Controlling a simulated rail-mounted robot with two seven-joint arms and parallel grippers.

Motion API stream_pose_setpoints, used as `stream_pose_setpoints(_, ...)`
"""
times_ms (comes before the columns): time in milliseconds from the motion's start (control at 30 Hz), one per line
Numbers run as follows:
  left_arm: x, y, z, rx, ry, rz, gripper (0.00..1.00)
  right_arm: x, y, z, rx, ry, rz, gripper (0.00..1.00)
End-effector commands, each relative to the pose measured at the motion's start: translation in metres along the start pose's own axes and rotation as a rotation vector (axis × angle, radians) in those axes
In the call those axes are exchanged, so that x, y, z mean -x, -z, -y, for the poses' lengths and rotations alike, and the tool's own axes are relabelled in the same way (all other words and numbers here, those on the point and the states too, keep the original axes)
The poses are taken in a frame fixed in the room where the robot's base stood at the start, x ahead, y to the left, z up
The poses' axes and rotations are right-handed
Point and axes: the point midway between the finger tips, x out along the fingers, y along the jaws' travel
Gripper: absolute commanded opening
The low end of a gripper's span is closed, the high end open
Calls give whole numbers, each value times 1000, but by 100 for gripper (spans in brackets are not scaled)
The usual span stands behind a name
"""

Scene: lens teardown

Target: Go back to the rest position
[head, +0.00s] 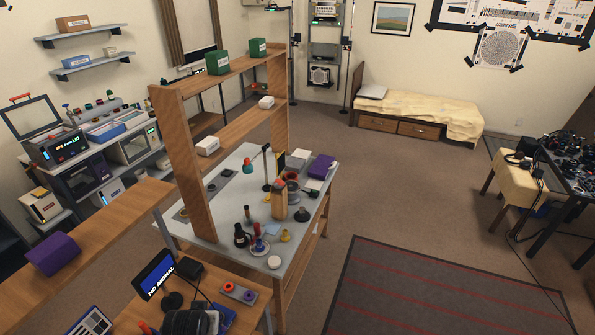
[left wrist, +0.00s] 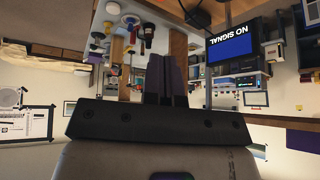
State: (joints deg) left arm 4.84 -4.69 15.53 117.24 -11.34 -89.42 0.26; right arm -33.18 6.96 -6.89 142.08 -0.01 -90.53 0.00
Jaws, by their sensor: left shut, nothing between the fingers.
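My left gripper (left wrist: 167,62) shows in the left wrist view, with its fingers together and nothing between them. That view is upside down; beyond the fingers, the workbench with its small tools and the monitor appear some way off, and nothing is seen touching the gripper. Neither gripper shows in the head view. My right gripper is in no view. The grey-topped workbench (head: 222,183) stands in the middle of the head view, with lens tools and small parts on it.
A wooden shelf frame (head: 190,160) rises along the workbench. A NO SIGNAL monitor (head: 155,272) stands on a wooden desk at the front; it also shows in the left wrist view (left wrist: 233,41). Open floor with a dark striped rug (head: 430,295) lies right of the workbench.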

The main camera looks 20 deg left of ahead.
Motion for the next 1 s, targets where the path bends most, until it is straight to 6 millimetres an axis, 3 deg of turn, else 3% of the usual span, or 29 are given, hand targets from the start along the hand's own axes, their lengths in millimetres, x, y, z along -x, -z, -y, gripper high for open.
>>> stream_pose_setpoints(33,31,-5,-12,-68,-52,-45,0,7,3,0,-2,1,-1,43)
stream_pose_setpoints(133,84,-33,-41,-197,-169,-103,0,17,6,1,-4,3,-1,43)
stream_pose_setpoints(200,113,-62,-54,-281,-230,-107,0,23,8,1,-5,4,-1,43)
stream_pose_setpoints(300,135,-105,-60,-369,-265,-64,0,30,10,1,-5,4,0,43)
stream_pose_setpoints(433,140,-159,-55,-443,-273,52,0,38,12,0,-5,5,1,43)
stream_pose_setpoints(600,142,-201,-38,-472,-257,156,0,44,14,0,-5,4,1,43)
stream_pose_setpoints(767,144,-218,-32,-475,-253,198,0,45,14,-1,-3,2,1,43)
stream_pose_setpoints(1000,144,-220,-32,-474,-252,202,0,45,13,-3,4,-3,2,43)
